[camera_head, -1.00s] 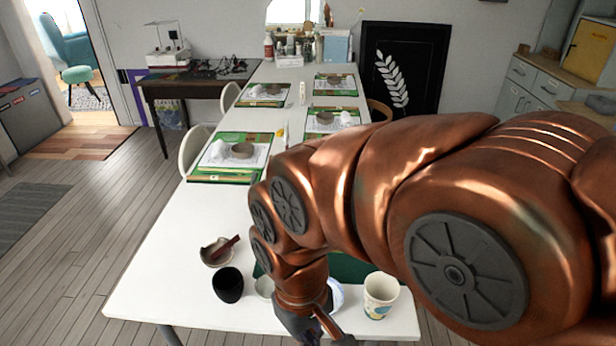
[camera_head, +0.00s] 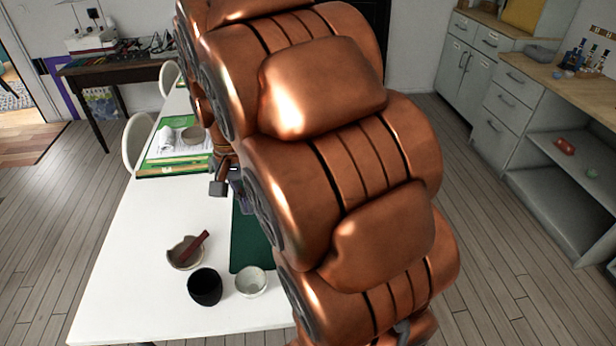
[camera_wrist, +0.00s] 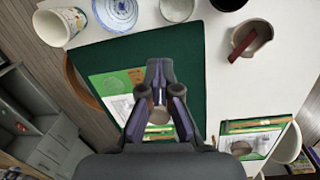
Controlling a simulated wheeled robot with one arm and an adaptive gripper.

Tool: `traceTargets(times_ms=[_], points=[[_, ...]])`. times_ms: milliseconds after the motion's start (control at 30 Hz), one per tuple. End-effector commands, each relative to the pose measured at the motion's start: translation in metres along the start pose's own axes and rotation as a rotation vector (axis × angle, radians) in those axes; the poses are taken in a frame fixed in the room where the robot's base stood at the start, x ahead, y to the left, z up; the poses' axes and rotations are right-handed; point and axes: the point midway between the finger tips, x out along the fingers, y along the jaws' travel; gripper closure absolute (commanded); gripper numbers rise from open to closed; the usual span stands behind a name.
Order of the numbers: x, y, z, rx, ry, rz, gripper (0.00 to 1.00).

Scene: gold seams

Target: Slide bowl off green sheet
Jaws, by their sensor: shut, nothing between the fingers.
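A blue-and-white patterned bowl (camera_wrist: 115,12) is at the top of the wrist view, close to the edge of the dark green sheet (camera_wrist: 100,58). White table shows beside it, and I cannot tell whether its rim overlaps the sheet. The bowl is hidden behind my arm in the head view, where only a strip of the green sheet (camera_head: 247,240) shows. My gripper (camera_wrist: 159,66) is shut and empty above the sheet, apart from the bowl. In the head view my gripper (camera_head: 228,187) is partly hidden by my arm.
A pale cup (camera_head: 251,283), a black cup (camera_head: 204,288) and a bowl with a red stick (camera_head: 184,254) stand near the sheet. The table's left side is clear.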

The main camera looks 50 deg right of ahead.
Motion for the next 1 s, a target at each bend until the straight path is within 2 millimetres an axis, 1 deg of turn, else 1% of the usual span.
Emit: traceTargets(times_ms=[33,100,267,400,467,500,767,800,967,1000], points=[[0.003,-0.001,-0.017,0.059,0.001,0.001,1.00],[0.003,-0.002,-0.041,0.142,0.007,-0.002,1.00],[0.009,-0.001,-0.091,0.326,0.015,-0.008,1.00],[0.018,0.003,-0.136,0.483,0.020,-0.015,1.00],[0.022,0.007,-0.154,0.550,0.022,-0.018,1.00],[0.025,0.009,-0.167,0.593,0.024,-0.020,1.00],[0.054,0.030,-0.243,0.871,0.023,-0.041,1.00],[0.058,0.034,-0.255,0.913,0.024,-0.046,1.00],[0.081,0.053,-0.298,1.079,0.020,-0.065,1.00],[0.088,0.058,-0.307,1.119,0.017,-0.068,1.00]])
